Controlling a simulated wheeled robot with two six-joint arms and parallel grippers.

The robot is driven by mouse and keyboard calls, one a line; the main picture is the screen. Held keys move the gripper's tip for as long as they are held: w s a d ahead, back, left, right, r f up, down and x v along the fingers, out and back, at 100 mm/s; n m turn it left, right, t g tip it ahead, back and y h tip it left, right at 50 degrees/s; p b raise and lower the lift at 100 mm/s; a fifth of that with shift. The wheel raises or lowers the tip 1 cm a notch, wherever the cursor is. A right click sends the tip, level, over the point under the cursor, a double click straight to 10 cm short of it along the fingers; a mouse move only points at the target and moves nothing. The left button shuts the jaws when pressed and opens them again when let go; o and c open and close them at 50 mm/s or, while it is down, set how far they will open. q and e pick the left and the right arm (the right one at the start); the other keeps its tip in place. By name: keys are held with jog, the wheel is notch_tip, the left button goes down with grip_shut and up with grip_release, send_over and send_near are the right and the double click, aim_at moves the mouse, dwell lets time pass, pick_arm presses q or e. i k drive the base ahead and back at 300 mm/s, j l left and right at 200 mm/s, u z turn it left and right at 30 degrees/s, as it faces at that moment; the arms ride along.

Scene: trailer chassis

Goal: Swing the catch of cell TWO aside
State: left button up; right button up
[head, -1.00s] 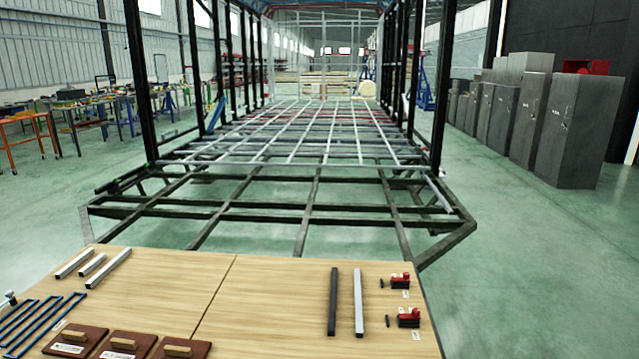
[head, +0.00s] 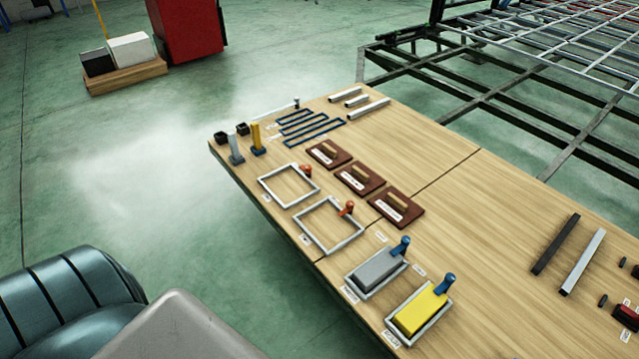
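Four-sided metal frames lie in a row along the table's near left edge, each with a small upright catch at a corner. Two empty frames, one farther (head: 268,196) and one nearer (head: 307,238), have orange-red catches, the farther (head: 306,170) and the nearer (head: 347,208). One frame holds a grey block (head: 375,270) and has a blue catch (head: 401,246). Another holds a yellow block (head: 418,311) and has a blue catch (head: 445,284). Small white labels lie beside them, too small to read, so I cannot tell which is cell TWO. Neither gripper is in view.
The wooden table (head: 450,190) also bears three brown boards with handles (head: 360,178), blue bent rods (head: 310,127), grey bars (head: 347,96) and two long bars (head: 570,250). A grey and a yellow post (head: 257,138) stand at its left. The chassis (head: 480,90) lies beyond.

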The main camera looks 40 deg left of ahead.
aim_at(349, 205)
jog(key=u, duration=0.9)
jog(key=i+j+z, duration=0.15)
jog(key=z, duration=0.3)
jog(key=j+z, duration=0.4)
jog(key=i+j+z, duration=0.1)
jog(key=j+z, duration=0.15)
jog(key=z, duration=0.2)
jog(key=j+z, duration=0.3)
jog(key=z, duration=0.15)
